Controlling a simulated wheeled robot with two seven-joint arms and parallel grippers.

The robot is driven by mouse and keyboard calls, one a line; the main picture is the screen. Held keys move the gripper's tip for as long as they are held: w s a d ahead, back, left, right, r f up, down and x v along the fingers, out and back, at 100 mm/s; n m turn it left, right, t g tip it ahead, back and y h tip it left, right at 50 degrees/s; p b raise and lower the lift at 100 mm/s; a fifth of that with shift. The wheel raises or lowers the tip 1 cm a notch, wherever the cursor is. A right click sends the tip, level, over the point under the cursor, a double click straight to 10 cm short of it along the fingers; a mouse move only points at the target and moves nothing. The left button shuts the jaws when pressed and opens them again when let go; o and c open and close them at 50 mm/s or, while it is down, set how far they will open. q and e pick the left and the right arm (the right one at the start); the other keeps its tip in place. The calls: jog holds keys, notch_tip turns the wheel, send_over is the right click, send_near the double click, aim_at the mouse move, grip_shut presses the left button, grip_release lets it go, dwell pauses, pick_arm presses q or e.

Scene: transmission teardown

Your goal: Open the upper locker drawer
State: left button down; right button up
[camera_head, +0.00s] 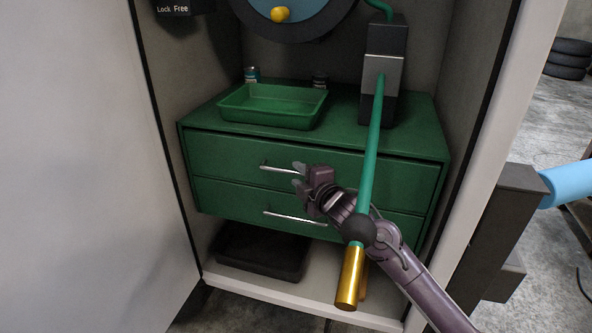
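The green locker cabinet has two drawers, one above the other. The upper drawer (225,152) looks shut, its front about flush with the lower drawer (230,198). Its thin silver handle (275,168) runs sideways near the middle of the front. My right gripper (298,177) is at the right end of this handle. Its two fingertips are apart, one above the other, and the handle's end reaches toward the gap between them. Whether they touch it cannot be told. The lower drawer's silver handle (295,217) is below the gripper. My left gripper is not in view.
A green tray (272,122) and a grey-black block (383,75) stand on the cabinet top. A green rod with a dark ball and gold end (350,278) hangs in front of my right arm. A black tray (262,252) lies below. White locker walls flank both sides.

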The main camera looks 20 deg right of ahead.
jog(key=shift+w+a+f, duration=0.1)
jog(key=shift+w+a, duration=0.05)
jog(key=shift+w, duration=0.55)
grip_shut()
